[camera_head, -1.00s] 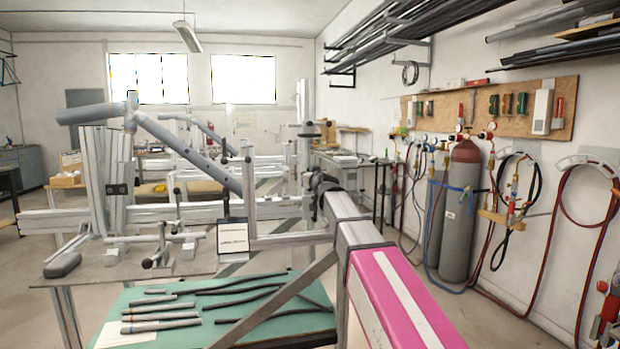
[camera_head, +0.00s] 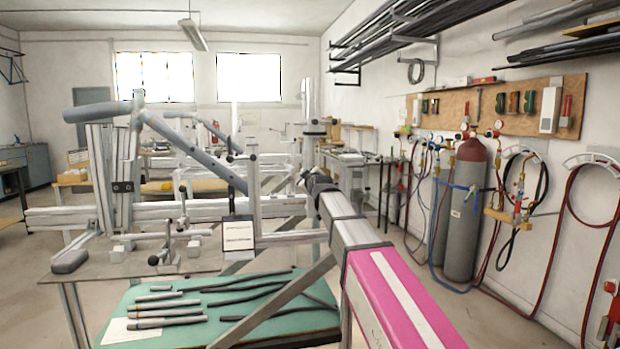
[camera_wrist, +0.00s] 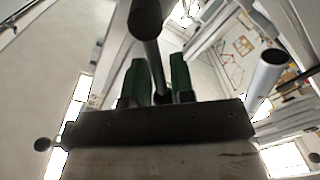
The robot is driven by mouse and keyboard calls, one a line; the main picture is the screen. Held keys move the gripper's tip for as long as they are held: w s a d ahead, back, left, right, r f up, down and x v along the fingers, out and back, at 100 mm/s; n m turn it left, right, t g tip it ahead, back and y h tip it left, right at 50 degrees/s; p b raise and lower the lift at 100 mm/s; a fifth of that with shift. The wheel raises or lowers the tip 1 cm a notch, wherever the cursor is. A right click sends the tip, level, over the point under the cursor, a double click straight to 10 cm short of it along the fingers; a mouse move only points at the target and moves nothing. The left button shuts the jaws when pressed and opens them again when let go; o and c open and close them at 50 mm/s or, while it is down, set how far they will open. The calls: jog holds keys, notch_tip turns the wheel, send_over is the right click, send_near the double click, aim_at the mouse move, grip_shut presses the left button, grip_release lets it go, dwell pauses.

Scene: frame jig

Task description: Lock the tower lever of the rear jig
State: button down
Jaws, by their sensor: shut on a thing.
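In the wrist view, my gripper (camera_wrist: 158,62) has its two green fingers on either side of a grey rod-like lever (camera_wrist: 152,52). The lever ends in a dark round knob (camera_wrist: 145,18) at the top of the picture. The fingers are shut on the lever. In the head view, my arm reaches forward to the right end of the jigs; the fingers and the held lever cannot be made out there. The rear jig (camera_head: 200,184) stands behind the front jig (camera_head: 70,216), partly hidden by its tubes and posts. Whether the lever is locked cannot be told.
The front jig carries a grey bicycle tube (camera_head: 190,150) and small levers. A green mat (camera_head: 130,300) with several dark tubes lies near the front. A small framed sign (camera_head: 238,235) stands by the jig. Gas cylinders (camera_head: 465,215) and hoses line the right wall.

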jog(key=shift+s+a+f+n+h, duration=0.25)
jog(key=shift+f+n, duration=0.4)
jog(key=shift+n, duration=0.9)
jog(key=shift+w+a+f+n+h, duration=0.1)
jog(key=shift+a+f+n, duration=0.35)
jog(key=shift+n, duration=1.05)
jog(key=shift+s+a+f+n+h, duration=0.15)
jog(key=shift+f+n, duration=0.65)
jog(key=shift+n, duration=0.75)
jog(key=shift+f, duration=0.1)
jog(key=c, duration=1.2)
grip_release()
jog(key=shift+s, duration=0.1)
jog(key=v, duration=1)
jog(key=shift+s+d, duration=0.1)
jog(key=shift+s, duration=0.2)
